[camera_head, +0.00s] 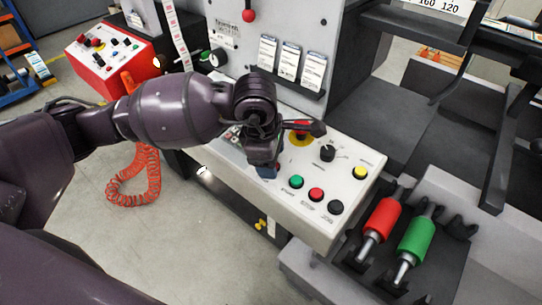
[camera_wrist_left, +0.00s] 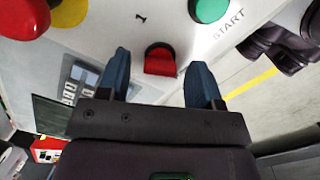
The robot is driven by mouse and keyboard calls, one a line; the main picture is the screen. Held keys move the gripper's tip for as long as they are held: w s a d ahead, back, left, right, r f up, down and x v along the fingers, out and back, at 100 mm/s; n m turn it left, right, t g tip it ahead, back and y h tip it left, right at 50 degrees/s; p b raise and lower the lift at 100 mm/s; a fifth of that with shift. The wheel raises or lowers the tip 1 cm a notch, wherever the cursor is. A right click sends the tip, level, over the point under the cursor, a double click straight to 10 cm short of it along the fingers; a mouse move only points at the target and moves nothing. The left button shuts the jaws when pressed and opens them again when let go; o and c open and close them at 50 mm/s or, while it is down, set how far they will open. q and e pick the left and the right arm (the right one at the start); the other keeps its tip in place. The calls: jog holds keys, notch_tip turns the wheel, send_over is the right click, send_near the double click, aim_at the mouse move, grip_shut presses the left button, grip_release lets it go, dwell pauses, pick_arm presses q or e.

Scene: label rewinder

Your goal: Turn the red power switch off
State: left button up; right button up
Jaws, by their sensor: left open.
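The red power switch (camera_wrist_left: 160,60) is a small red rocker in a black frame on the white control panel (camera_head: 340,225). In the left wrist view a "1" is printed beyond it. My left gripper (camera_wrist_left: 160,80) is open, with one blue fingertip on each side of the switch. I cannot tell whether the fingertips touch the panel. In the head view my left gripper (camera_head: 267,170) points down at the panel and hides the switch. My right gripper is not in view.
Close by are a green START button (camera_head: 296,181), a red stop button (camera_head: 316,194), a black JOG button (camera_head: 335,207), a yellow button (camera_head: 360,172), a black knob (camera_head: 327,153) and a red emergency stop (camera_wrist_left: 25,18). Red (camera_head: 382,219) and green (camera_head: 416,239) rollers lie right.

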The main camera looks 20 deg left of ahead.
pick_arm(q)
notch_tip(320, 180, up, 11)
jog(key=s+a+p, duration=0.1)
jog(key=shift+s+f, duration=0.2)
jog(key=shift+s, duration=0.1)
jog(key=shift+a, duration=0.1)
dwell(0.3)
